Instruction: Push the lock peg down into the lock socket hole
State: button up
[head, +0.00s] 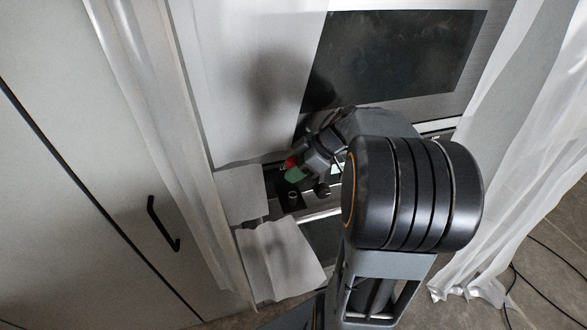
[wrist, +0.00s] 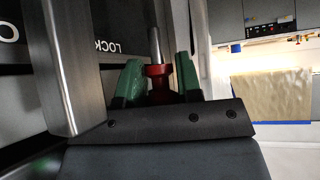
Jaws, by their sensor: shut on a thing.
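The lock peg (wrist: 155,45) has a metal shaft and a red collar. My gripper (wrist: 158,75) is shut on its red part between green fingertips in the wrist view. In the head view, the peg's red part (head: 291,162) shows beside the green fingertip of my gripper (head: 294,174). A small round dark fitting with a pale rim (head: 293,195) stands on the dark panel just below the gripper in the picture; it looks like the lock socket. The peg appears apart from it. The peg's tip is hidden in the head view.
A panel lettered LOCK (wrist: 108,46) and a metal block (wrist: 62,70) are close on the left in the wrist view. A dark knob (head: 322,190) sits right of the fitting. Pale sheets (head: 280,258) and a dark glass door (head: 395,55) surround the spot.

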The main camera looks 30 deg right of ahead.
jog(key=shift+f+b, duration=0.3)
jog(key=shift+f, duration=0.75)
jog(key=o, duration=1)
jog(key=b+v, duration=0.1)
jog(key=v, duration=1.3)
jog(key=shift+a, duration=0.1)
